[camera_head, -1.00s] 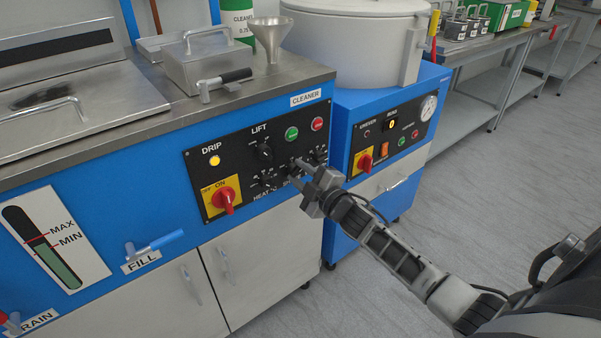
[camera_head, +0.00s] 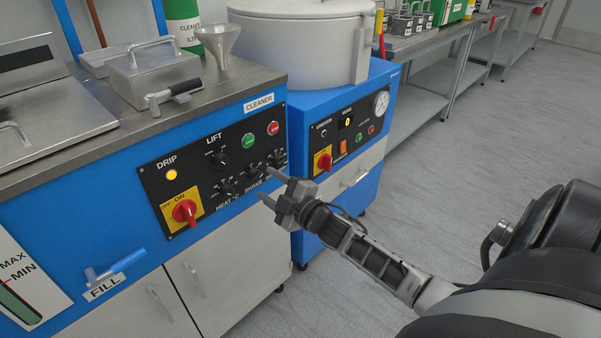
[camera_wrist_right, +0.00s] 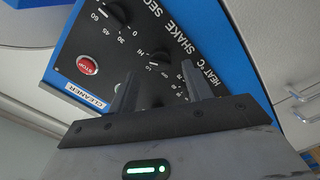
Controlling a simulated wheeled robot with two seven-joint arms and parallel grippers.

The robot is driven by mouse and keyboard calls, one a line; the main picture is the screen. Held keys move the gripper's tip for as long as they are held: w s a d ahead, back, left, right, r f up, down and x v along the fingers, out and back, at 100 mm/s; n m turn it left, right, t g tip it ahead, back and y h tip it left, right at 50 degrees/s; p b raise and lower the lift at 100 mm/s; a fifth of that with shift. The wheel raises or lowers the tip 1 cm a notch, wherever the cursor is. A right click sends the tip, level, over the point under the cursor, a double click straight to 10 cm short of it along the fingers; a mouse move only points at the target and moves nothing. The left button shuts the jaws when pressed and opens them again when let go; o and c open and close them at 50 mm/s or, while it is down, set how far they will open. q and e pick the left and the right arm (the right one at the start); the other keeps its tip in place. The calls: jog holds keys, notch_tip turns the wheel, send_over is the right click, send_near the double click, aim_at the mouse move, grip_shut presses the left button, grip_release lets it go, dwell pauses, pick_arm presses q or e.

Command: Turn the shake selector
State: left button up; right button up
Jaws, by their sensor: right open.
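The shake selector (camera_head: 253,170) is a small black knob in the lower row of the black control panel (camera_head: 156,190) on the blue cleaner, between the heat knob (camera_head: 228,187) and the seconds knob (camera_head: 277,158). The right wrist view shows the shake selector (camera_wrist_right: 160,57) with HI and LO marks, just beyond my fingertips. My right gripper (camera_head: 272,187) is open and empty, in front of the panel's lower right part, with its fingers pointing at it. In the right wrist view my right gripper (camera_wrist_right: 158,70) shows a gap between its fingers, which hide some knobs. My left gripper is out of view.
A red stop button (camera_wrist_right: 87,65) sits near the shake selector. A red power switch (camera_head: 185,211) is on the panel's left. A second blue machine (camera_head: 345,110) with its own controls stands to the right. Grey floor (camera_head: 430,180) is clear beyond my right arm.

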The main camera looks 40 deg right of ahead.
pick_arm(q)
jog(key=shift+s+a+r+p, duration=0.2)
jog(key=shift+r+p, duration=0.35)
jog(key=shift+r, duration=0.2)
pick_arm(e)
jog(key=s, duration=1.2)
jog(key=shift+d, duration=0.45)
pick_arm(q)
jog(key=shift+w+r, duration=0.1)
pick_arm(e)
jog(key=shift+s, duration=0.1)
pick_arm(q)
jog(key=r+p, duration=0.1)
jog(key=p, duration=0.2)
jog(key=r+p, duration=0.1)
jog(key=p, duration=0.2)
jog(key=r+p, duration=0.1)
jog(key=p, duration=0.2)
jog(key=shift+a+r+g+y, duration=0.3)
pick_arm(e)
jog(key=s+a+r+m+g+y, duration=0.1)
jog(key=s+a+m+g, duration=0.2)
jog(key=a, duration=0.8)
jog(key=s+a+r+m+g+y, duration=0.1)
jog(key=s+a+m+g, duration=0.3)
jog(key=s+a+m, duration=0.3)
jog(key=a, duration=0.4)
jog(key=shift+s+r+m, duration=0.25)
jog(key=shift+m, duration=0.15)
